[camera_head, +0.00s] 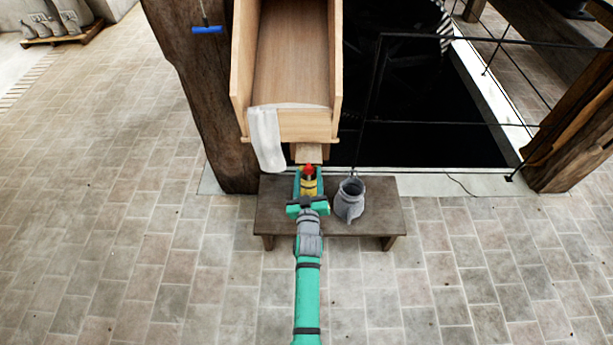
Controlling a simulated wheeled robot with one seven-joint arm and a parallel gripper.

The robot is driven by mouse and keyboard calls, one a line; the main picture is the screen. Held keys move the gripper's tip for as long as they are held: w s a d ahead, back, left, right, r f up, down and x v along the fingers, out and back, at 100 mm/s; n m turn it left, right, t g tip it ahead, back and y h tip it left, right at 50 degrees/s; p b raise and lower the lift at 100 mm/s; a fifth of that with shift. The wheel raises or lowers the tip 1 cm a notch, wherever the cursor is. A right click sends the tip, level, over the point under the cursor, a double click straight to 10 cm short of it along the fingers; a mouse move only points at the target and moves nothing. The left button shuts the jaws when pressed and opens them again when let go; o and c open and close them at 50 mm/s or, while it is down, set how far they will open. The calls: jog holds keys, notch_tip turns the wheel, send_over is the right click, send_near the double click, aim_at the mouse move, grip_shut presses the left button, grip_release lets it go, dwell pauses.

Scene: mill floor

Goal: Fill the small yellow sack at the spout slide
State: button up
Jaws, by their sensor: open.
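The small yellow sack (310,188) shows between the green fingers of my gripper (308,177), with a red part at its far end. The fingers are open, one on each side of it; whether they touch it is too small to tell. My gripper's body hides the near part of it. The spout slide (308,153) is a short wooden piece under the lower end of the large wooden chute (290,60). The red part is just in front of and below this spout. The sack's mouth and contents cannot be made out.
A low dark bench (275,212) stands beneath my gripper. A grey pitcher-like vessel (350,199) stands on it at right. A white cloth (266,140) hangs over the chute's left front corner. A dark railed pit lies behind right. Thick posts (190,80) flank it. The paved floor is clear.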

jog(key=s, duration=1)
jog(key=shift+s+d, duration=0.4)
jog(key=shift+f, duration=0.1)
jog(key=s+d+f+m, duration=0.1)
jog(key=s+d+f, duration=0.1)
jog(key=s, duration=1)
jog(key=s+r+m+g, duration=0.1)
jog(key=s+r, duration=0.2)
jog(key=s, duration=0.6)
jog(key=s+d+r+m+h, duration=0.1)
jog(key=s+r, duration=0.3)
jog(key=s, duration=0.5)
jog(key=s+d+r+m+g, duration=0.1)
jog(key=s+r, duration=0.3)
jog(key=s, duration=0.5)
jog(key=shift+s+g+h, duration=0.25)
jog(key=shift+g+h, duration=0.05)
jog(key=shift+d, duration=0.1)
